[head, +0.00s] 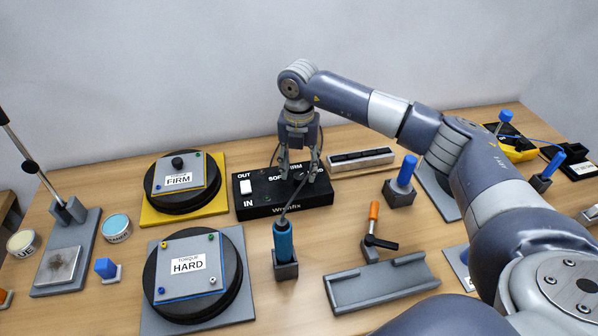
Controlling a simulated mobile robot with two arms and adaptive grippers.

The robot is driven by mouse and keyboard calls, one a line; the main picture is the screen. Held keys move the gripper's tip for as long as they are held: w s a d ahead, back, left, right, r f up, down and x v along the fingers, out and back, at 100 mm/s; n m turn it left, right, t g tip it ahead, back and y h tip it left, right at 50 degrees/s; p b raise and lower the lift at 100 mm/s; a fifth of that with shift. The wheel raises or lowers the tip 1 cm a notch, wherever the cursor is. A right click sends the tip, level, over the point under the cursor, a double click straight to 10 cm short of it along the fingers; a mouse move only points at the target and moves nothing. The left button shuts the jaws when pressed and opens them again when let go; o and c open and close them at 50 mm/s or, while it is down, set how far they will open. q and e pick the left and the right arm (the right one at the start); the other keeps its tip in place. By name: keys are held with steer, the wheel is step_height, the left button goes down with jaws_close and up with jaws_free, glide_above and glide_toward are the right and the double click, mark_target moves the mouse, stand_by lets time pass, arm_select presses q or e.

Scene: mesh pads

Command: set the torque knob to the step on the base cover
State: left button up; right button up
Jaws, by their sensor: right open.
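A black control box (260,208) marked Wrenfix, OUT and IN stands at the back middle, with a white switch (246,187) on its left. My right gripper (297,176) points down over the box's right half, its two fingers apart. The torque knob cannot be made out; the fingers and a cable cover part of the dial lettering, of which "SOF" shows. One base cover (197,183), labelled TORQUE FIRM, lies on a round black base on a yellow plate. Another base cover (208,248), labelled TORQUE HARD, lies on a round black base on a grey plate. My left gripper is not in view.
A blue driver (283,240) stands in a holder before the box, with a cable. An orange-handled lever (374,228), a grey tray (350,294), a blue-handled tool (406,172) and a slotted bar (377,155) stand to the right. Tins and a stand are at left.

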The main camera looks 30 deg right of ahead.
mark_target(299, 176)
step_height(299, 176, up, 10)
steer(key=shift+f, duration=0.15)
stand_by(0.5)
